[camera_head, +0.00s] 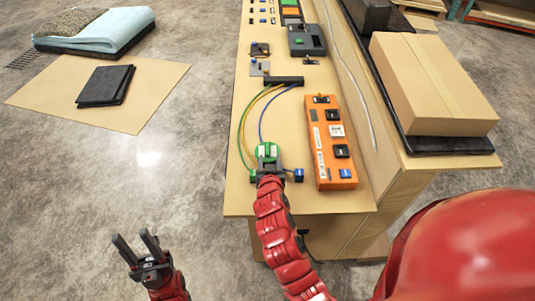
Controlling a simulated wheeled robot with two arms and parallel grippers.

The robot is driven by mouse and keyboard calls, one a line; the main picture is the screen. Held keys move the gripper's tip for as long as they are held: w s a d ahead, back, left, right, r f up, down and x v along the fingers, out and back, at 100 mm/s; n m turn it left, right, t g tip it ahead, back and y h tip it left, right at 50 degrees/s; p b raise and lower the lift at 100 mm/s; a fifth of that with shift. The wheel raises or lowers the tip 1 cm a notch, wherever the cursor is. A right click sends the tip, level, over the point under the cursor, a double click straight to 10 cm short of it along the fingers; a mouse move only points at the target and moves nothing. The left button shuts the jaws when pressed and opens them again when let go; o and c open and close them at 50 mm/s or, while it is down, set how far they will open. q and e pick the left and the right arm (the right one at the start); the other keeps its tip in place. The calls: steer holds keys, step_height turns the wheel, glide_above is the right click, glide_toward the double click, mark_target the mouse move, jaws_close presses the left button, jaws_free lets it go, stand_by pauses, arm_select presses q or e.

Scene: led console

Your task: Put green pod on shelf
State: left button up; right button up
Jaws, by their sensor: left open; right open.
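The green pod (267,149) sits on the lower tan bench near its front left edge, with yellow, green and blue cables running close by. My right gripper (267,162) is open at the pod's near side, its fingers close to the pod; whether they touch it is hidden. My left gripper (137,245) is open and empty over the concrete floor, left of the bench. A raised tan shelf-like surface (426,160) stands along the right of the bench.
An orange panel with switches (326,145) stands right of the pod. A small blue block (298,175) lies near my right gripper. A cardboard box (432,84) sits on a black tray (445,145) on the raised surface. The bench's front strip (295,204) is bare.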

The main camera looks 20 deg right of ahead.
mark_target(267, 151)
steer(key=shift+w+d+p, duration=0.1)
steer(key=shift+w+p, duration=0.2)
steer(key=shift+w, duration=0.1)
steer(key=shift+a+p+x, duration=0.15)
steer(key=shift+p+x, duration=0.2)
steer(key=shift+x, duration=0.7)
steer(key=shift+a+p+x, duration=0.1)
steer(key=shift+p+x, duration=0.25)
steer(key=shift+x, duration=0.65)
steer(key=shift+w+r, duration=0.1)
steer(key=shift+c, duration=0.3)
jaws_close()
